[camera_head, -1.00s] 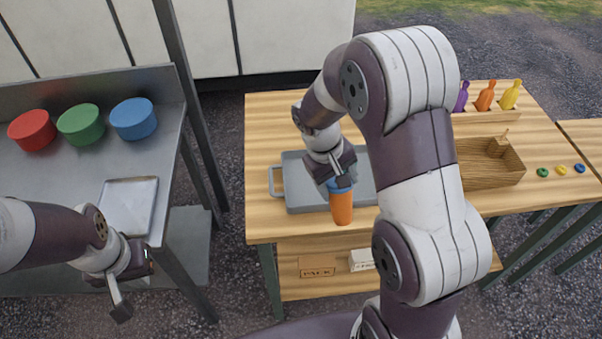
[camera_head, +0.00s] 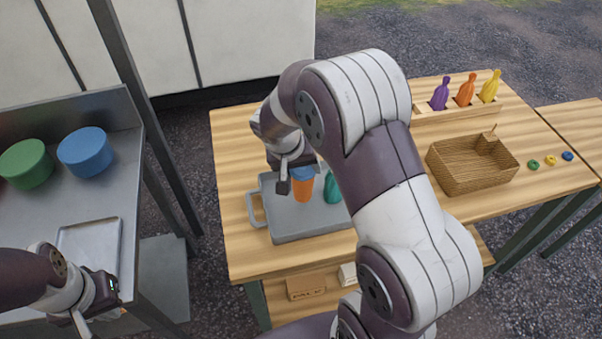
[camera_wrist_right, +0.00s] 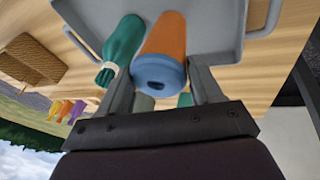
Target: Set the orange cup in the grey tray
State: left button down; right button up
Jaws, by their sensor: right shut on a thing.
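The orange cup (camera_head: 302,188) has a blue lid and stands upright in my right gripper (camera_head: 297,172). The cup with its blue lid (camera_wrist_right: 160,73) also shows between the fingers in the right wrist view. It appears over the grey tray (camera_head: 290,229), inside its outline; I cannot tell whether its base touches the tray floor. A green bottle-like item (camera_head: 332,187) is close to the right of the cup, partly hidden by my right arm. My left gripper (camera_head: 82,322) is at the lower left, away from the tray; its opening is unclear.
A brown basket (camera_head: 470,168) and a rack (camera_head: 425,113) with purple, orange and yellow bottles are on the right of the wooden table. Small coloured rings (camera_head: 550,161) lie beside the basket. A metal counter (camera_head: 45,204) with green and blue tubs is on the left.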

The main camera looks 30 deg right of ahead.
notch_tip(320, 180, down, 2)
jog(key=shift+s+f, duration=0.15)
jog(key=shift+f, duration=0.1)
jog(key=shift+w+f, duration=0.2)
jog(key=shift+s+f+b, duration=0.15)
jog(key=shift+f+b, duration=0.05)
jog(key=shift+b, duration=0.1)
jog(key=o, duration=1.2)
jog(key=shift+r+p, duration=0.45)
jog(key=shift+p, duration=0.05)
jog(key=v, duration=1.1)
jog(key=s+a+f+n+y, duration=0.1)
jog(key=s+f, duration=0.1)
jog(key=s, duration=0.2)
jog(key=s+a+f+n+y, duration=0.1)
jog(key=s+f+n, duration=0.1)
jog(key=s, duration=0.2)
jog(key=s+a+f+n+y, duration=0.1)
jog(key=s+a+f, duration=0.1)
jog(key=s, duration=0.2)
jog(key=shift+a+n+y+b, duration=0.1)
jog(key=shift+n+y+b, duration=0.25)
jog(key=shift+n+y, duration=0.05)
